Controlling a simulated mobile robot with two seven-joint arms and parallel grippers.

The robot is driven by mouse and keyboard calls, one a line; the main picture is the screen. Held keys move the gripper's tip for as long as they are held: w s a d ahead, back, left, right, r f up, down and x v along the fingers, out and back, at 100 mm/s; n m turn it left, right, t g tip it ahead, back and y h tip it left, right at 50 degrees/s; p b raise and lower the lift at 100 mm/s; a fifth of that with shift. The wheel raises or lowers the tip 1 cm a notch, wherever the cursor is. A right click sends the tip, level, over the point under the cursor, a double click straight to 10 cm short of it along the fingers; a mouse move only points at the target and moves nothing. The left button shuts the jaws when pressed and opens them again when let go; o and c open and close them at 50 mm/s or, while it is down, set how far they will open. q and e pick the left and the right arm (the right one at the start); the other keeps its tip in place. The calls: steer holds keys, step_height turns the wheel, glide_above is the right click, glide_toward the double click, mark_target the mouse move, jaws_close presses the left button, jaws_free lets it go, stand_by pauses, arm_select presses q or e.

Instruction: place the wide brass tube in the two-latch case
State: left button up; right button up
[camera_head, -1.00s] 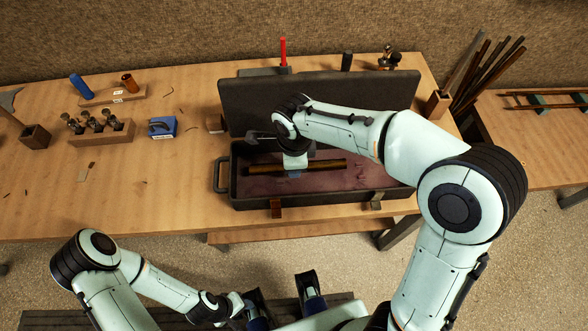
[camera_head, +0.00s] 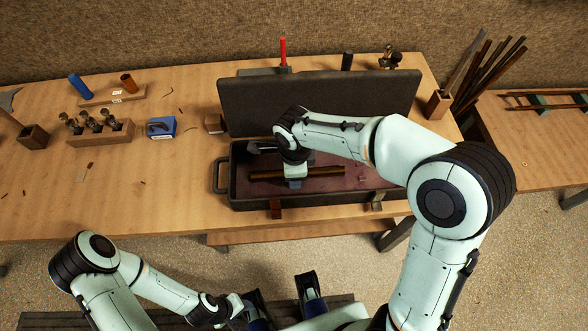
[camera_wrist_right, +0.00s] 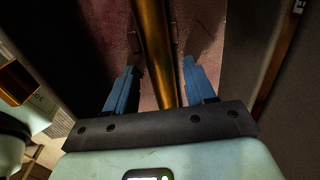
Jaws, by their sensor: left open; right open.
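The wide brass tube (camera_head: 325,172) lies lengthwise inside the open two-latch case (camera_head: 222,178), over its dark red lining. In the right wrist view the tube (camera_wrist_right: 152,40) runs between the two blue fingers of my right gripper (camera_wrist_right: 157,85), which is open with gaps on both sides. In the head view my right gripper (camera_head: 294,183) is low over the tube's middle and hides part of it. The case lid (camera_head: 320,100) stands open at the back. Two latches (camera_head: 276,209) (camera_head: 377,202) show on the front. My left gripper (camera_head: 283,298) is open and empty, in front of the bench.
A wooden block with several valves (camera_head: 100,132), a blue tool (camera_head: 161,127) and a labelled stand with two tubes (camera_head: 112,97) are on the bench's left. A holder with dark rods (camera_head: 438,103) stands at the right.

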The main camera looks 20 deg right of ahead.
steer(key=shift+r, duration=0.3)
step_height(320, 180, up, 12)
steer(key=s+p, duration=0.1)
steer(key=p, duration=0.1)
steer(key=shift+f, duration=0.15)
steer(key=shift+a, duration=0.15)
